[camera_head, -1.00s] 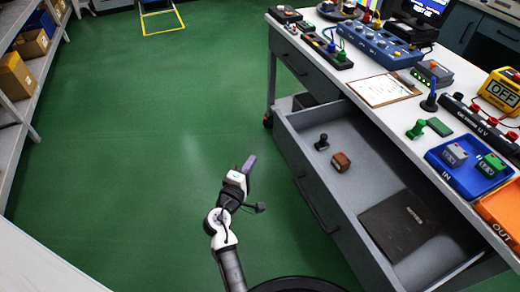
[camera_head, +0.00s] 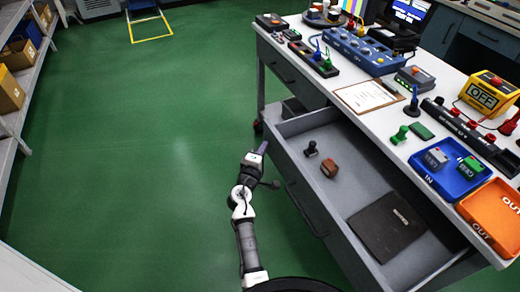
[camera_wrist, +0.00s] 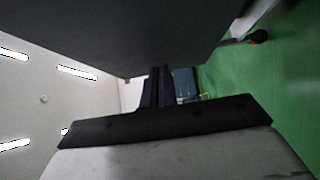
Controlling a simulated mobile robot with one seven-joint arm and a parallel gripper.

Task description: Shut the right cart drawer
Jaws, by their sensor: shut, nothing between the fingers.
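The right cart drawer (camera_head: 310,215) is pulled out from under the white cart top, with its grey inside showing. It holds a dark stamp-like piece (camera_head: 311,148), a brown block (camera_head: 330,167) and a dark flat folder (camera_head: 386,227). Its long handle (camera_head: 305,211) is on the dark front. My gripper (camera_head: 262,147) is shut and empty, just left of the drawer front near its far end. In the head view I cannot tell whether it touches the front. In the wrist view a large dark grey surface (camera_wrist: 120,35) lies close to the fingers (camera_wrist: 157,85).
Another drawer (camera_head: 290,72) is shut at the far left end. Green floor is clear left of my arm; shelves (camera_head: 20,105) stand further left.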

